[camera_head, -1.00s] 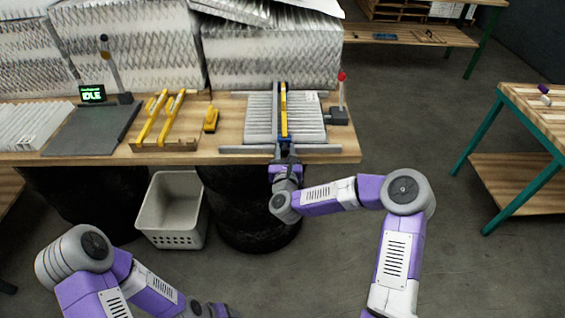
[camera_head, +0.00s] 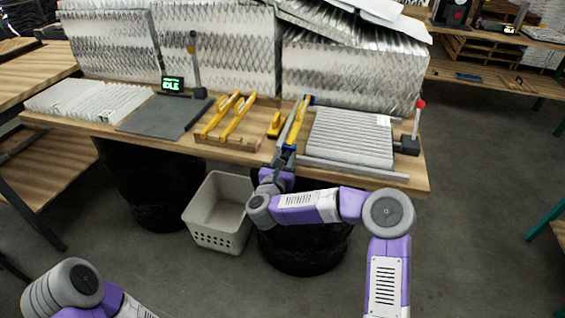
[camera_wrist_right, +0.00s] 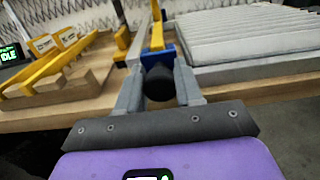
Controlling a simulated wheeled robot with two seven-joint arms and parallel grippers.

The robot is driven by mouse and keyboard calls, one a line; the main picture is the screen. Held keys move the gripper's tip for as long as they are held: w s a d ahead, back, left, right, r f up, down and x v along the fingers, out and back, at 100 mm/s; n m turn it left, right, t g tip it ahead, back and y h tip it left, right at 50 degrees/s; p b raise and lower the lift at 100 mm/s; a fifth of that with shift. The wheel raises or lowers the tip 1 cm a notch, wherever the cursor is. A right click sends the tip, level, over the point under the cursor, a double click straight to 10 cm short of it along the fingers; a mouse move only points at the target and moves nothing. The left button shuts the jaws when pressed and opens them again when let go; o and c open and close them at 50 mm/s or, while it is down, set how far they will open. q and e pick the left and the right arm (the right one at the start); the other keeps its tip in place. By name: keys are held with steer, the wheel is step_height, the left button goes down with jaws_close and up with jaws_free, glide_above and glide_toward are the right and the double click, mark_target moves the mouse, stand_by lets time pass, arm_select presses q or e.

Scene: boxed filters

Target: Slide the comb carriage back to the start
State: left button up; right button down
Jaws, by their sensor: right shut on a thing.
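The comb carriage (camera_head: 298,123) is a long bar with yellow and blue parts. It stands at the left end of the front rail (camera_head: 352,170), beside the left edge of the white pleated filter pack (camera_head: 350,138). In the right wrist view its blue block (camera_wrist_right: 161,52) carries a dark round knob (camera_wrist_right: 158,82). My right gripper (camera_head: 286,158) is at the carriage's near end. The right wrist view shows its two fingers (camera_wrist_right: 159,90) shut on the knob from both sides. My left arm shows at the bottom left; its gripper is out of view.
Left of the carriage are a small yellow tool (camera_head: 275,124), a wooden rack with yellow bars (camera_head: 228,120), a grey plate (camera_head: 165,117) and a display reading IDLE (camera_head: 172,85). A red-topped post (camera_head: 418,120) stands right of the pack. A white bin (camera_head: 219,212) is below.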

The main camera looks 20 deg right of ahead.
steer(key=shift+a+r, duration=0.1)
steer(key=shift+a, duration=0.05)
steer(key=c, duration=1.1)
jaws_free()
steer(key=shift+w, duration=0.1)
steer(key=o, duration=0.3)
steer(key=shift+w+a, duration=0.1)
steer(key=shift+o, duration=0.2)
steer(key=v, duration=0.7)
steer(key=shift+s+p, duration=0.35)
